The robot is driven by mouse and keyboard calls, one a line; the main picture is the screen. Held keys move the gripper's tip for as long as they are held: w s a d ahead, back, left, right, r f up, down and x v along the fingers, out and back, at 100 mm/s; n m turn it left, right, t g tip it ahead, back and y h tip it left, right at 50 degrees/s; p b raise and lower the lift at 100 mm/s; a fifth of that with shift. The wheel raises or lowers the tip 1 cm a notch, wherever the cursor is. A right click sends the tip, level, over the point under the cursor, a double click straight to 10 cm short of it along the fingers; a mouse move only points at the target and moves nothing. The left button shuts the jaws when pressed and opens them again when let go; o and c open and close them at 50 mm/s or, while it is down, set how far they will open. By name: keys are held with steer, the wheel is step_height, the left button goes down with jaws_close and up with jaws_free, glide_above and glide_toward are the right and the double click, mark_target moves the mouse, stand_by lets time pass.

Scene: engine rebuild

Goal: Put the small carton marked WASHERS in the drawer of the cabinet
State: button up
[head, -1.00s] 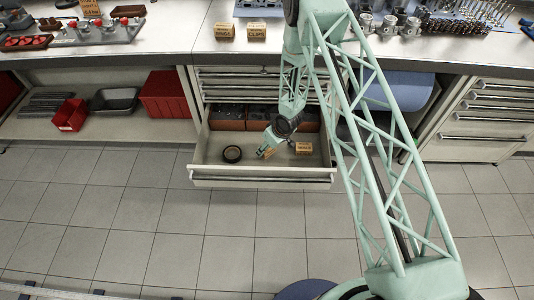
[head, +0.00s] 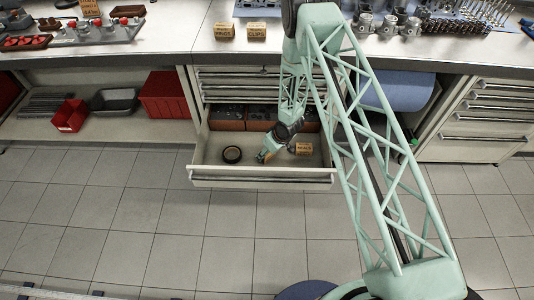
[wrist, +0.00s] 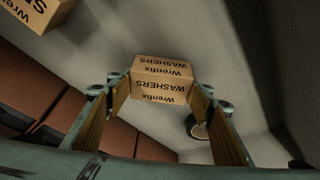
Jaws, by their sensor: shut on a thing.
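The small carton marked WASHERS (wrist: 160,80) is between the fingers of my gripper (wrist: 159,90) in the wrist view, with its lettering upside down. My gripper is shut on it. In the head view my gripper (head: 266,153) is low inside the open drawer (head: 215,174) of the cabinet, and only a little of the carton (head: 262,156) shows there. Whether the carton touches the drawer floor I cannot tell.
A second carton (head: 304,148) lies in the drawer to the right of my gripper. A dark ring (head: 232,154) lies to the left. Reddish-brown bins (head: 227,124) stand at the drawer's back. Two cartons (head: 256,31) stand on the bench (head: 180,40) above.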

steer(key=shift+f, duration=0.15)
steer(key=o, duration=0.8)
steer(key=shift+o, duration=0.2)
steer(key=shift+r, duration=0.2)
steer(key=p+v, duration=0.2)
steer(key=v, duration=1)
stand_by(0.7)
